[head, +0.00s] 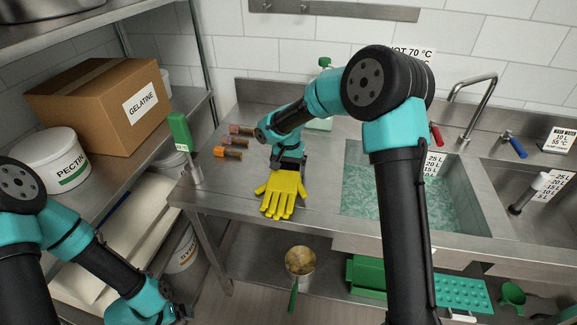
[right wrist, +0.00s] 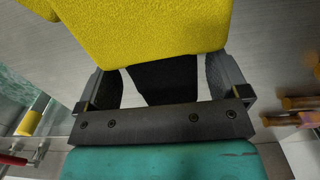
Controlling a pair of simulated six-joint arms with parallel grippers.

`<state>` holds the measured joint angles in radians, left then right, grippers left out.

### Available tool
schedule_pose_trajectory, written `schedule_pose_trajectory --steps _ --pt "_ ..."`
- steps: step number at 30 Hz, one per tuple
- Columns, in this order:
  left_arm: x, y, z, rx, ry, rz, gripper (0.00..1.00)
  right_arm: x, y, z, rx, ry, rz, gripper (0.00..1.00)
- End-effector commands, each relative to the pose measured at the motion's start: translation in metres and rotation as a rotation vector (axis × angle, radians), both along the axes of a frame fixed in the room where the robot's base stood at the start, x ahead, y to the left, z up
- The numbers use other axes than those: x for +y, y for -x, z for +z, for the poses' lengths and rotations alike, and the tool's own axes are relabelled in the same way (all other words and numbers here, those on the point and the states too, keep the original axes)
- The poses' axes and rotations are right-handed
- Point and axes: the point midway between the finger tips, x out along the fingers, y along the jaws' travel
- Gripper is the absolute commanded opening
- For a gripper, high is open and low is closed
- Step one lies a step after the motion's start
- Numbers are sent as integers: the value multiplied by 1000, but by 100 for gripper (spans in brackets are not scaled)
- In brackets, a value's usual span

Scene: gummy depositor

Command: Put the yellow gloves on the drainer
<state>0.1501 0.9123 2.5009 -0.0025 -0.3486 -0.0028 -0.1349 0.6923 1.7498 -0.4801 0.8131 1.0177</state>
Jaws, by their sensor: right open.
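The yellow gloves (head: 284,195) lie on the steel counter left of the filled sink, fingers towards the front edge. My right gripper (head: 290,166) is above their cuff end. In the right wrist view the gloves (right wrist: 145,30) fill the top middle, and the open jaws of the right gripper (right wrist: 165,78) spread on either side of their near edge. I cannot tell whether the fingers touch them. My left arm is low at the left; its gripper (head: 178,303) shows only in part, jaws unclear.
The sink (head: 360,205) holds greenish water; an empty-looking basin (head: 500,215) is further right. A pot (head: 300,260) is below the counter.

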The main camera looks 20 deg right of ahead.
Motion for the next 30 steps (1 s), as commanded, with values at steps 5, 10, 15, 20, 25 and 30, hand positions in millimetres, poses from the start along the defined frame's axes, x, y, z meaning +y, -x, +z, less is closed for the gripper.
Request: schedule_pose_trajectory --steps 5,10,15,20,25,30 --pt "0 0 0 0 0 0 93 0 0 1 0 0 0 93" --pt "0 0 0 0 0 0 93 0 0 10 -2 1 0 93" --pt "0 0 0 0 0 0 93 0 -1 33 -4 0 0 93" --pt "0 0 0 0 0 0 93 0 -1 64 -5 -1 -1 93" --pt "0 0 0 0 0 0 93 0 -1 95 -4 0 0 93" --pt "0 0 0 0 0 0 93 0 -1 116 -2 0 -1 93"
